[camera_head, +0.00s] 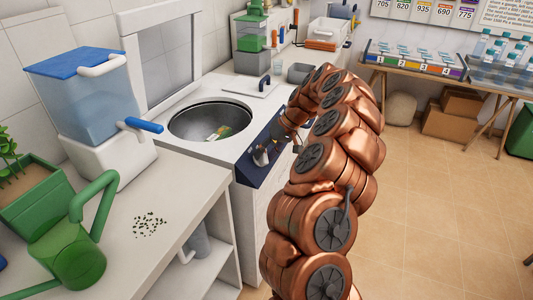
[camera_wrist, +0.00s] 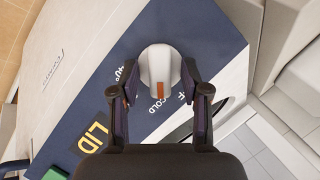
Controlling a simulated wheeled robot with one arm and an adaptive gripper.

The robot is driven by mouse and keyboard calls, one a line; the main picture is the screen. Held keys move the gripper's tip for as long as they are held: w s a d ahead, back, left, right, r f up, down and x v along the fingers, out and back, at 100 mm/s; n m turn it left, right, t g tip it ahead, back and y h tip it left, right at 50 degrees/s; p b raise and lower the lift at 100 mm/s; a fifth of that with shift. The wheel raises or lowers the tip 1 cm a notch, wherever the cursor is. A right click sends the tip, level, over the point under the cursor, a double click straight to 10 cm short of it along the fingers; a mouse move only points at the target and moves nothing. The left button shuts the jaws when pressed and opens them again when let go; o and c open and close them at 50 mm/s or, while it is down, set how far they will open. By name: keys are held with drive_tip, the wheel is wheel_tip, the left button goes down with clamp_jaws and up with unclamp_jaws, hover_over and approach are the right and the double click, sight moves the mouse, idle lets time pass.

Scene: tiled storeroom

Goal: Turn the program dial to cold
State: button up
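The program dial (camera_wrist: 160,66) is a pale rounded knob with an orange pointer mark, on the dark blue panel (camera_wrist: 210,38) of the washing machine. A "40°" label shows to the left and part of another label to the right.
The white top-loading machine (camera_head: 184,152) has its lid (camera_head: 160,50) raised and something greenish in the drum. A counter (camera_head: 165,205) with a green watering can (camera_head: 75,255) is at left. The tiled floor at right is clear.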

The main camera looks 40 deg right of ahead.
drive_tip(key=v, duration=1.2)
idle(0.3)
idle(0.4)
drive_tip(key=a+r+n+g+p, duration=0.1)
drive_tip(key=a+r, duration=0.2)
drive_tip(key=a, duration=0.4)
drive_tip(key=a+r+n+p, duration=0.1)
drive_tip(key=a+r, duration=0.3)
drive_tip(key=a, duration=0.2)
drive_tip(key=s+a+r+n+g+h+p, duration=0.1)
drive_tip(key=s+a+r, duration=0.1)
drive_tip(key=s+a, duration=0.5)
drive_tip(key=s+a+r+n+g+h+p, duration=0.15)
drive_tip(key=s+a, duration=0.35)
drive_tip(key=a, duration=0.5)
drive_tip(key=s+f+m+h+p, duration=0.1)
drive_tip(key=s+f, duration=0.2)
drive_tip(key=s, duration=0.8)
drive_tip(key=s+f+m+g+h+p, duration=0.1)
drive_tip(key=s+f+m+h, duration=0.1)
drive_tip(key=s, duration=0.9)
drive_tip(key=shift+s+f+p, duration=0.2)
drive_tip(key=shift+f+p, duration=0.2)
drive_tip(key=shift+f, duration=0.25)
